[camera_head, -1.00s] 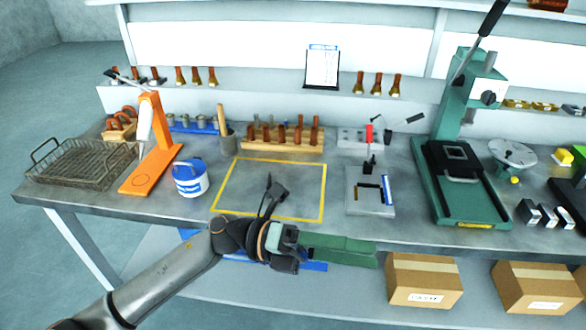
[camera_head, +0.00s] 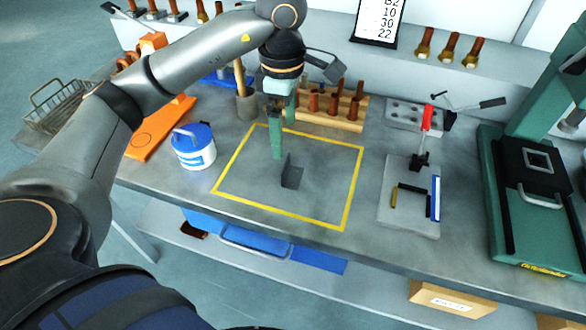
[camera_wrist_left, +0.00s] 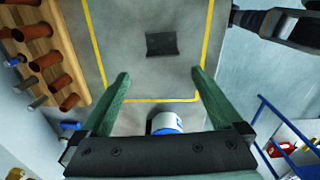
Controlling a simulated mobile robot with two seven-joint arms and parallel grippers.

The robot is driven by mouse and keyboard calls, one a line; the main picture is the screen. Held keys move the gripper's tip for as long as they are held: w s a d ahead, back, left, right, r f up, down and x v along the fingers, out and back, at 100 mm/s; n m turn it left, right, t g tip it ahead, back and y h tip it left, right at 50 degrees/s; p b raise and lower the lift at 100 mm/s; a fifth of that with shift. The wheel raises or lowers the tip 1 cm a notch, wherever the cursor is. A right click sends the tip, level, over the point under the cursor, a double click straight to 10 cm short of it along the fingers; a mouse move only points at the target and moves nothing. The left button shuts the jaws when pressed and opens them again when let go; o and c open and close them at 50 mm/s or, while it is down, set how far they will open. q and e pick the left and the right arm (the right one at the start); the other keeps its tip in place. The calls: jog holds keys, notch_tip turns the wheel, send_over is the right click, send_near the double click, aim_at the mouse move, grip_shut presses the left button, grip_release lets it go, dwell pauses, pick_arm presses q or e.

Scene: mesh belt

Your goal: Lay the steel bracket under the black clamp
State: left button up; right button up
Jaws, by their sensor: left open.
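The steel bracket (camera_head: 291,172), a small dark angled piece, sits inside the yellow outline on the bench. It also shows in the left wrist view (camera_wrist_left: 161,44), ahead of the fingertips. My left gripper (camera_head: 283,138) points down above the outlined area; its green fingers are apart and empty, with the bracket clear of them. A clamp with a black body (camera_head: 419,161) and red handle stands on a grey plate (camera_head: 405,223) to the right. A black-handled clamp (camera_head: 480,104) lies behind it; I cannot tell which is the task's clamp. My right gripper is not in view.
A blue-and-white pot (camera_head: 194,150) stands left of the outline. A wooden rack (camera_head: 335,115) of copper pieces is behind it. A green press (camera_head: 530,205) stands far right. The outlined area is otherwise clear.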

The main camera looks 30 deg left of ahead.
aim_at(285, 165)
pick_arm(q)
jog(key=f, duration=0.5)
jog(key=f+p, duration=0.1)
jog(key=f, duration=0.4)
jog(key=shift+s+d, duration=0.1)
jog(key=shift+s, duration=0.1)
jog(key=c, duration=1.4)
jog(key=shift+r, duration=0.1)
